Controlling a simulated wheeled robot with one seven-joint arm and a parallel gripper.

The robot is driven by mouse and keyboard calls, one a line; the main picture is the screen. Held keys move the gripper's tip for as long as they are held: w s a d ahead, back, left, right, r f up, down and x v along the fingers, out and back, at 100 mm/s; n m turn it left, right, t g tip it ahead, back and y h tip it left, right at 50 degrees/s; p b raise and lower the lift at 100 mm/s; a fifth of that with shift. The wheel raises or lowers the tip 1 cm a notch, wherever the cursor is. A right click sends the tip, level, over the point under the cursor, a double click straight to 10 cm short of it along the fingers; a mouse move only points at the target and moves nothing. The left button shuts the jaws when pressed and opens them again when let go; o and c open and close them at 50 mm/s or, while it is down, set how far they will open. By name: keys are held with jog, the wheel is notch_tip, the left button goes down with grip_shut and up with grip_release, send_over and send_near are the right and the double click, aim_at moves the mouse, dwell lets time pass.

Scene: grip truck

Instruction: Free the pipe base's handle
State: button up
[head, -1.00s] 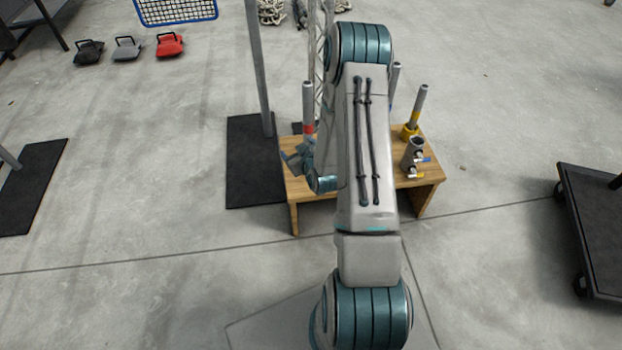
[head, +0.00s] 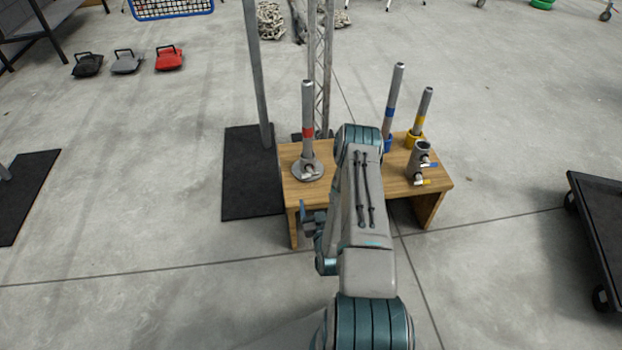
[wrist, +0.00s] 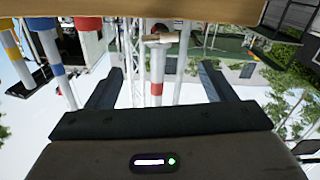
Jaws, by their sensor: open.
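The pipe base (head: 307,172) is a round grey plate on the left part of the wooden bench. A pipe with a red band (head: 307,115) stands upright in it. Its small pale handle (head: 312,169) shows on the near side of the base, with nothing gripping it. My gripper (head: 306,219) is in front of the bench's left front edge, apart from the base. In the wrist view, which looks upside down, my gripper (wrist: 160,82) is open and empty. The red-banded pipe (wrist: 157,65) and handle (wrist: 157,38) appear between the fingers, farther off.
The wooden bench (head: 293,197) also carries a blue-banded pipe (head: 390,105), a yellow-banded pipe (head: 420,118) and a grey socket with small levers (head: 420,158). A metal post (head: 257,80) on a black mat stands left of the bench. A dark cart (head: 600,215) is at right.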

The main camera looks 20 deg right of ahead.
aim_at(310, 175)
jog(key=b+x, duration=0.2)
jog(key=x, duration=0.9)
jog(key=shift+w+b, duration=0.25)
jog(key=shift+b, duration=0.05)
jog(key=c, duration=1)
